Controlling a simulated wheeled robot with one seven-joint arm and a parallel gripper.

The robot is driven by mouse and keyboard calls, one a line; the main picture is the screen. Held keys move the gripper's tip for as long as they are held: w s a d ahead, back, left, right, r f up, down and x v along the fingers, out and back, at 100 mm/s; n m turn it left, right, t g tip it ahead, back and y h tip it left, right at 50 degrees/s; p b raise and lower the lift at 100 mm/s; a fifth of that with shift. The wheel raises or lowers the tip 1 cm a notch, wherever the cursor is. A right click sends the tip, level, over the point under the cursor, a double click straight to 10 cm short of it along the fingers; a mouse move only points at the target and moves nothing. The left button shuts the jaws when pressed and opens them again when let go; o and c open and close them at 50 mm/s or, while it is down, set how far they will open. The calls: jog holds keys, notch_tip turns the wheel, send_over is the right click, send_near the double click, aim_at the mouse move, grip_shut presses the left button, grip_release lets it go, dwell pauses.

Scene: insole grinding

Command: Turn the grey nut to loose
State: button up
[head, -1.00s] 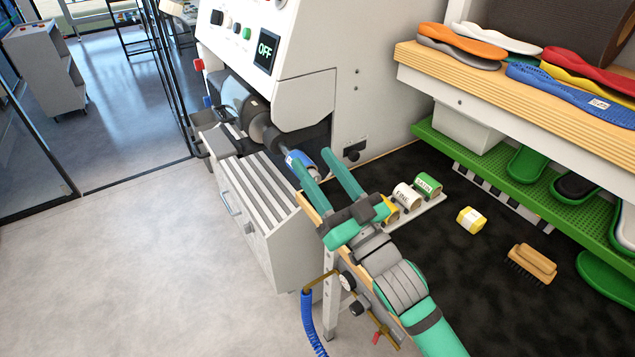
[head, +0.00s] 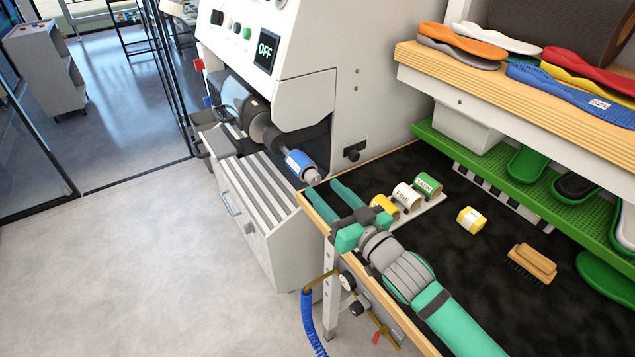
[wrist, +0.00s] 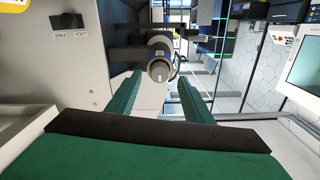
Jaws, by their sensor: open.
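The grey nut (head: 312,177) sits on the free end of the machine's spindle, just beyond a sanding sleeve with a blue and white label (head: 299,162). In the wrist view the nut (wrist: 158,71) faces me end-on, near the middle of the picture. My gripper (head: 322,187) has green fingers and is open and empty. Its fingertips are close to the nut, on its lower right side in the head view. In the wrist view the nut shows in the gap between the two fingers, apparently ahead of the tips and not gripped.
The white grinding machine (head: 345,115) shows OFF on its display (head: 265,50). A slatted grey unit (head: 262,190) stands under the spindle. On the dark bench lie labelled rolls (head: 406,196), a loose yellow roll (head: 471,220) and a brush (head: 532,262). Insoles fill the shelves at right.

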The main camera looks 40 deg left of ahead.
aim_at(316, 181)
jog(key=shift+x, duration=2.15)
jog(key=c, duration=1.1)
